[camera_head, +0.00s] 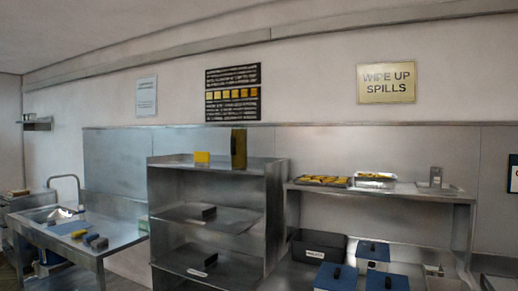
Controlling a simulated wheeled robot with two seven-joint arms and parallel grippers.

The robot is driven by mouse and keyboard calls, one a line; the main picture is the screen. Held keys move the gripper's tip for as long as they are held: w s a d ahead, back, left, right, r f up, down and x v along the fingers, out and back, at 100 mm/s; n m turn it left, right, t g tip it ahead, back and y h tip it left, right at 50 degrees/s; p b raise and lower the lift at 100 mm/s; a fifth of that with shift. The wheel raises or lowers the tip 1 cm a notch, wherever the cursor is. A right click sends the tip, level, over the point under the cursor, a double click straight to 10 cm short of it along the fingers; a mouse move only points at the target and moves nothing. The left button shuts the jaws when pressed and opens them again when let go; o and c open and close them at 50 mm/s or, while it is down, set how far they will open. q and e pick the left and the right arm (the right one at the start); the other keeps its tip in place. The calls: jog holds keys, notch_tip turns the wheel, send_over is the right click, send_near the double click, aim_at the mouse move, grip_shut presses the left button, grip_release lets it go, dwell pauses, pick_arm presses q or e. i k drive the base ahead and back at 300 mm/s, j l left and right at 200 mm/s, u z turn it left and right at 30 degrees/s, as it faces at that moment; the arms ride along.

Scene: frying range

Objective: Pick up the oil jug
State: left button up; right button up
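No thing here is plainly readable as the oil jug. A tall, narrow, dark yellow container (238,149) stands upright on the top of the steel shelf unit (172,163), near its right end. It may be the jug, but I see no clear handle or spout. A small bright yellow block (202,157) sits to its left on the same top. Neither of my grippers is in view, and nothing of mine touches these things.
Lower shelves hold dark boxes (203,212). At right, a steel shelf (400,188) carries trays of golden food (323,181); a black bin (318,246) and blue-lidded containers (336,277) stand below. A sink table (105,243) is at left.

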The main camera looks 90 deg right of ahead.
aim_at(238, 133)
jog(key=z, duration=2.65)
jog(key=i+j+z, duration=0.2)
jog(key=i, duration=0.15)
jog(key=l, duration=0.1)
